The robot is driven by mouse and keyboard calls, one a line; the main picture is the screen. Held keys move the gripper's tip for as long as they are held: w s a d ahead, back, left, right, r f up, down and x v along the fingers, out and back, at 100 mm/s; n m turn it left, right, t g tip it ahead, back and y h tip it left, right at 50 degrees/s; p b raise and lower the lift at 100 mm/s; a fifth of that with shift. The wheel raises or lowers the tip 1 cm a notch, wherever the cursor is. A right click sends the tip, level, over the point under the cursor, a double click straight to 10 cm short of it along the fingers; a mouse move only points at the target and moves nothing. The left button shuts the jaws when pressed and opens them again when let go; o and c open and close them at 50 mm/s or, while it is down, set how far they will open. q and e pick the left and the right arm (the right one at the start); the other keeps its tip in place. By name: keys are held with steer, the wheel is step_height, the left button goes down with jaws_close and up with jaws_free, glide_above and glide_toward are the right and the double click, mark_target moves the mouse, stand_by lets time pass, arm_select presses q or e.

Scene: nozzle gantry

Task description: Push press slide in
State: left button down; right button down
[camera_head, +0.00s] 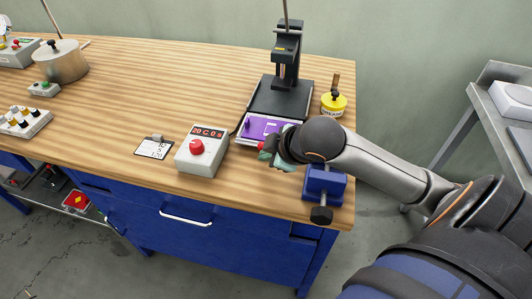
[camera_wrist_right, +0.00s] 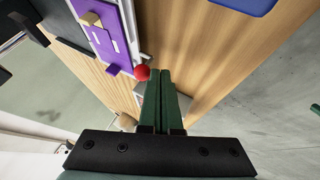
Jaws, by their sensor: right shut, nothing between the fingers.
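The press (camera_head: 287,60) stands near the back right of the bench, with a dark base (camera_head: 290,100). Its purple slide (camera_head: 254,127) sticks out at the front on a light tray. In the right wrist view the purple slide (camera_wrist_right: 115,38) is at the upper left, with a red knob (camera_wrist_right: 142,72) at its end. My right gripper (camera_wrist_right: 167,72) is shut and empty, its green fingers together just beside the red knob. I cannot tell whether they touch. In the head view the right gripper (camera_head: 266,156) is at the slide's front end, partly hidden by my arm. My left gripper is not in view.
A control box (camera_head: 201,152) with a red button and display stands left of the slide. A clipboard (camera_head: 154,147) lies beyond it. A blue vise (camera_head: 323,186) is at the front right corner, and a yellow container (camera_head: 334,103) is right of the press.

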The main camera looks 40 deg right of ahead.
mark_target(281, 122)
stand_by(0.3)
steer(key=shift+w+d, duration=0.1)
steer(key=w+d+p, duration=0.2)
steer(key=w+d, duration=0.1)
steer(key=w+d+p, duration=0.2)
steer(key=w+d, duration=0.1)
steer(key=d, duration=0.1)
steer(key=w+d+p, duration=0.3)
steer(key=d, duration=0.1)
steer(key=shift+w+r, duration=0.15)
steer(key=shift+w, duration=0.05)
steer(key=shift+w+d, duration=0.3)
steer(key=shift+d, duration=0.2)
steer(key=shift+w, duration=0.1)
